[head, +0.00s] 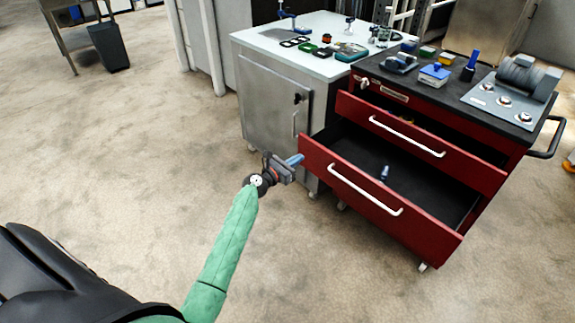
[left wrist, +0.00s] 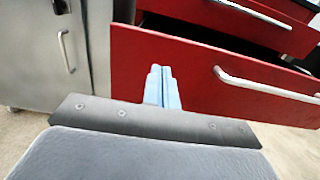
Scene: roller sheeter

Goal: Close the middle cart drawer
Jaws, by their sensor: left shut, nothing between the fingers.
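The red cart (head: 487,205) stands at the right with stacked drawers. A drawer below its top (head: 345,103), with a white handle, is pulled part way out. The drawer under that (head: 380,207) is pulled out further, with a small blue item (head: 384,173) inside. A short handle (head: 394,95) above them sits flush with the cart body. My left gripper (head: 297,160) is shut and empty at the left end of the lower open drawer's front. The left wrist view shows its blue fingers (left wrist: 162,85) before that red front (left wrist: 200,75); contact cannot be told.
A grey cabinet (head: 270,100) with a white top stands left of the cart, close to my left gripper. Tools and a grey machine (head: 525,77) sit on the cart top.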

